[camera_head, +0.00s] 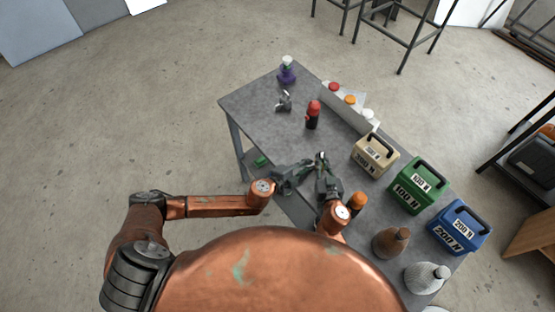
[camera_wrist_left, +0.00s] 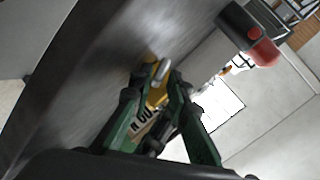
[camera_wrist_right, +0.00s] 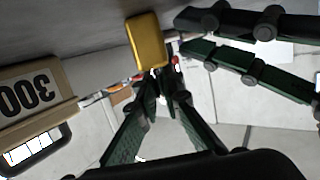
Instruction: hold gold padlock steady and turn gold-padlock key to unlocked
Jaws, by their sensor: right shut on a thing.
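The gold padlock (camera_wrist_right: 146,42) shows in the right wrist view, and its body and grey shackle show in the left wrist view (camera_wrist_left: 157,86). My right gripper (camera_wrist_right: 164,76) is shut right at the padlock's lower edge; the key there is hidden by the fingertips. My left gripper (camera_wrist_left: 163,78) has its fingers apart, with the padlock's shackle end at or between the tips. I cannot tell whether they touch it. In the head view my left gripper (camera_head: 303,172) and right gripper (camera_head: 322,160) meet over the table's near left edge, and the padlock is too small to make out.
The grey table (camera_head: 262,118) carries a beige weight (camera_head: 374,158), a green weight (camera_head: 419,186) and a blue weight (camera_head: 460,227) on the right. The table's back left is mostly clear.

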